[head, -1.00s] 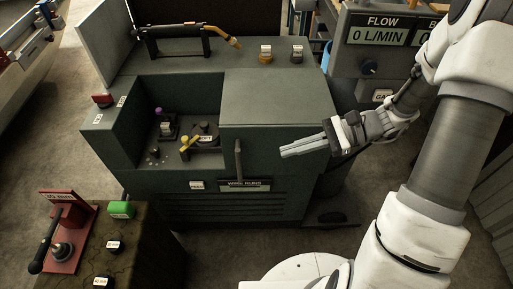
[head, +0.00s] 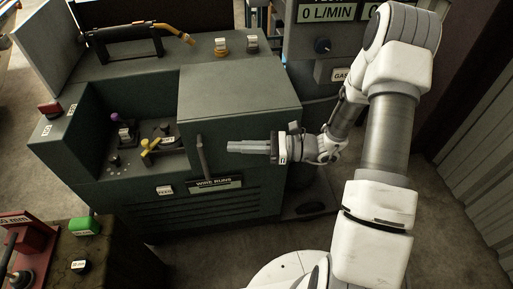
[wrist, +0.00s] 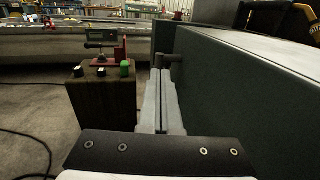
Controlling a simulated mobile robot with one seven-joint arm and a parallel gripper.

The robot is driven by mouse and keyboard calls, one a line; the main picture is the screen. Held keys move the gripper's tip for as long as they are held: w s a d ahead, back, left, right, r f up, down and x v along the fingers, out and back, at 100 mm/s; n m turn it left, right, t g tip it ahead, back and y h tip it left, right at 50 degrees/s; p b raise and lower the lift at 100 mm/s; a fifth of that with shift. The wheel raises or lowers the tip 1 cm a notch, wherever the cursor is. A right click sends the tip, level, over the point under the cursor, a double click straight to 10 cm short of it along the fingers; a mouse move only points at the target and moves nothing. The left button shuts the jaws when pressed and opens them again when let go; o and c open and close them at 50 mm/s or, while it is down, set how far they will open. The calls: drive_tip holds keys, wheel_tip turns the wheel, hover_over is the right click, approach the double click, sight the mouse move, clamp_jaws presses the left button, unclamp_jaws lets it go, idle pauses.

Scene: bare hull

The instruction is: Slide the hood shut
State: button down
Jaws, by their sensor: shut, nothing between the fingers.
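The hood (head: 240,90) is a dark green-grey cover over the right part of the machine. The compartment (head: 140,140) to its left is open, showing a yellow lever and a purple knob. An upright bar handle (head: 200,157) stands on the hood's front, near its left edge; it also shows in the wrist view (wrist: 172,61) just beyond the fingertips. My gripper (head: 232,147) is shut and empty, in front of the hood and right of the handle, fingers pointing left. A small gap shows between fingertips and handle in the head view.
A red stop button (head: 50,108) sits on the machine's left end. A welding torch (head: 140,35) lies on top at the back. A pedestal (head: 125,270) with a green button stands front left. A gauge panel (head: 320,40) stands behind on the right.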

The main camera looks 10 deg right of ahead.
sight(214, 146)
drive_tip(key=a, duration=0.3)
drive_tip(key=w+a+b, duration=0.1)
drive_tip(key=a, duration=0.2)
drive_tip(key=shift+w, duration=0.1)
drive_tip(key=shift+a, duration=0.1)
